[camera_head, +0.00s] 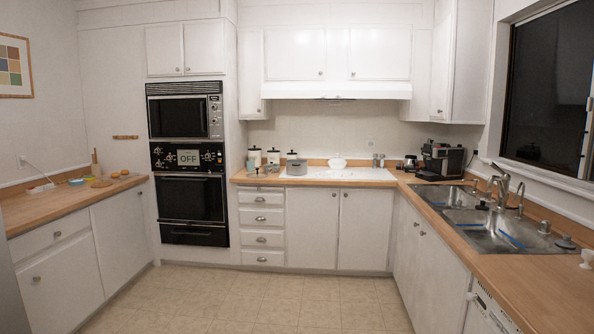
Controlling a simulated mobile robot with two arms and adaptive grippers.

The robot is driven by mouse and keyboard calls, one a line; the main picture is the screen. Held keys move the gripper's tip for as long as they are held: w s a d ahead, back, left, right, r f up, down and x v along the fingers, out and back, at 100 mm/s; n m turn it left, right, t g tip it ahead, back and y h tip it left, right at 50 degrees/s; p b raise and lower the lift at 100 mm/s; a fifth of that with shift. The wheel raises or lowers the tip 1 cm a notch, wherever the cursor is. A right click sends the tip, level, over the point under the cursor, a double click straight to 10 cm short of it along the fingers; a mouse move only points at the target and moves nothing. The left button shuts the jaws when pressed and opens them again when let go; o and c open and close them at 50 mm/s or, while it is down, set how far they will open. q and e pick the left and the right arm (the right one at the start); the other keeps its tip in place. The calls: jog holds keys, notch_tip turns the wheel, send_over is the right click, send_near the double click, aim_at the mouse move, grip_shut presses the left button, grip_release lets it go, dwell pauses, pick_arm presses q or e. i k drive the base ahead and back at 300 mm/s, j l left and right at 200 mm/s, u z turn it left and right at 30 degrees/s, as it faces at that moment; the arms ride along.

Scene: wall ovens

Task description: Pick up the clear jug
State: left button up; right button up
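I cannot make out a clear jug with certainty. A small jug-like vessel (410,163) stands on the back right counter, just left of the black coffee machine (443,160). It is too small to tell whether it is clear glass or metal. Neither of my grippers is in view.
Wooden counters run along the left (65,208), back and right (535,285). A double sink (490,232) with taps is set into the right counter. A grey pot (297,167) and several canisters stand at the back. Wall ovens (188,190) are left of centre. The tiled floor (280,300) is clear.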

aim_at(250, 162)
jog(key=i+z, duration=0.3)
jog(key=i, duration=4.8)
jog(key=l+z, duration=0.05)
jog(key=l, duration=0.15)
